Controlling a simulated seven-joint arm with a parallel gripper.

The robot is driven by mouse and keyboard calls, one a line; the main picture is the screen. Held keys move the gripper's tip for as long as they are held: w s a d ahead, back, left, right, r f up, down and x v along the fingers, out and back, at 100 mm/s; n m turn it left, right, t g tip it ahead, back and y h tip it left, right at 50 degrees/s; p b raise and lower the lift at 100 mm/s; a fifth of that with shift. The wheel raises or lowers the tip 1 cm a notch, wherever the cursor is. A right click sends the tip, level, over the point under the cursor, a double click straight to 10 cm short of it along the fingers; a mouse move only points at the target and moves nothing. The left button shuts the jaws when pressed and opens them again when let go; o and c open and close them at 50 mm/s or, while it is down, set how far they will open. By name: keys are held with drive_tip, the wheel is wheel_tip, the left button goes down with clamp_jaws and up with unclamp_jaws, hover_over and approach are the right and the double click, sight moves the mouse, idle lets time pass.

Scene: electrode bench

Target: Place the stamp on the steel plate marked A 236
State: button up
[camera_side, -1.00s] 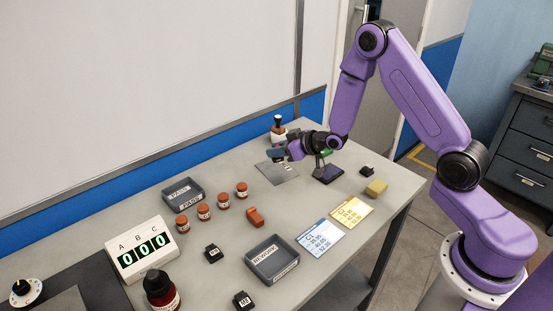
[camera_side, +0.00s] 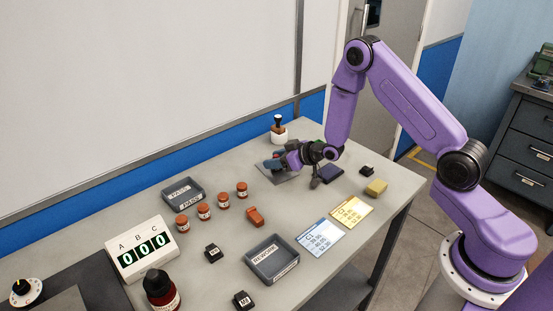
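The steel plate (camera_side: 291,179) lies flat at the back of the bench, partly covered by my gripper; its marking is too small to read. My gripper (camera_side: 273,164) is low over the plate's far part, with its fingers toward the left. A small blue-grey shape with a reddish spot shows at the fingertips; I cannot tell whether it is a held thing or the fingers themselves. A black-topped, wooden-handled tool, which looks like a stamp (camera_side: 278,122), stands upright in a white round holder (camera_side: 279,135) behind the plate. A dark pad (camera_side: 330,174) lies right of my gripper.
Several brown jars (camera_side: 224,201), a PASS tray (camera_side: 183,194), a REWORK tray (camera_side: 272,261) and a red block (camera_side: 255,217) stand in front. A yellow block (camera_side: 376,187) and a small black block (camera_side: 367,170) are at right. A display (camera_side: 141,249) reads 000.

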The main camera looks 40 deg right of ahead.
drive_tip(key=shift+r, duration=0.1)
drive_tip(key=shift+s+r, duration=0.15)
drive_tip(key=v, duration=1.2)
drive_tip(key=s+a+r+n+g, duration=0.45)
drive_tip(key=s+a+g, duration=0.25)
drive_tip(key=s+a, duration=0.45)
drive_tip(key=s+d+r+n+g+h, duration=0.1)
drive_tip(key=s+r+n+g, duration=0.1)
drive_tip(key=s, duration=0.8)
drive_tip(key=s+d+r+n+g+h, duration=0.2)
drive_tip(key=s+r, duration=0.2)
drive_tip(key=s, duration=0.6)
